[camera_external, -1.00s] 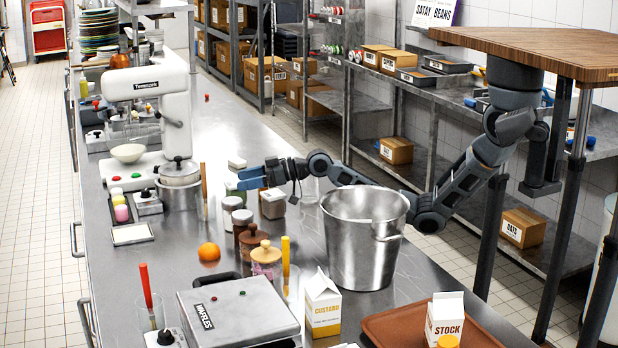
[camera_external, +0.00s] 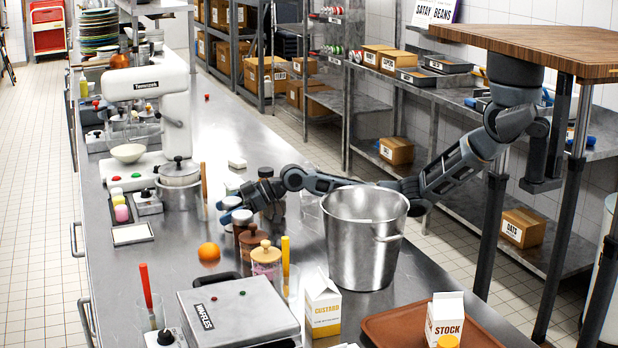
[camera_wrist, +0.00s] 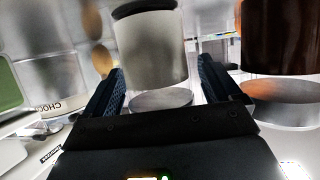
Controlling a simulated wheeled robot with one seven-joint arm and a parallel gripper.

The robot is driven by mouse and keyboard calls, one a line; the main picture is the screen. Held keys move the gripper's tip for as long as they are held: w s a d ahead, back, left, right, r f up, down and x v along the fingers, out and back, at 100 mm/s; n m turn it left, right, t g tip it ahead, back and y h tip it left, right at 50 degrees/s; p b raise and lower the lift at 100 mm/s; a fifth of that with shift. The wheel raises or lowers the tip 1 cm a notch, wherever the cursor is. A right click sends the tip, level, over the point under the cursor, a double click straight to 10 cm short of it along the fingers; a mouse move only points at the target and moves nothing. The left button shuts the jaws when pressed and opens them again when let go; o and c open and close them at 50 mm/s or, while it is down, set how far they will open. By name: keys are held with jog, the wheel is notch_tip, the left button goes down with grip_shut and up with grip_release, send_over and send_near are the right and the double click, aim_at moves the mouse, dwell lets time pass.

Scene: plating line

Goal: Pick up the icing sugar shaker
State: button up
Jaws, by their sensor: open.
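In the wrist view a pale canister with a dark lid (camera_wrist: 155,48) stands upright between and just beyond my fingers; no label on it is readable, so I cannot confirm it is the icing sugar shaker. My gripper (camera_wrist: 161,68) is open, one finger on each side of it, with no clear contact. In the external view my gripper (camera_external: 230,212) is low over the counter among small lidded jars and partly hides them. A dark brown jar (camera_wrist: 276,38) stands close to the right finger in the wrist view.
A large steel pot (camera_external: 364,245) stands right of the jars, close to my arm. A wooden-lidded jar (camera_external: 266,262), an orange (camera_external: 209,252) and a waffle iron (camera_external: 240,312) are nearer the camera. A lidded steel pot (camera_external: 180,185) stands to the left.

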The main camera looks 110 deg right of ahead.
jog(key=shift+w, duration=0.1)
jog(key=c, duration=1.2)
jog(key=shift+o, duration=0.2)
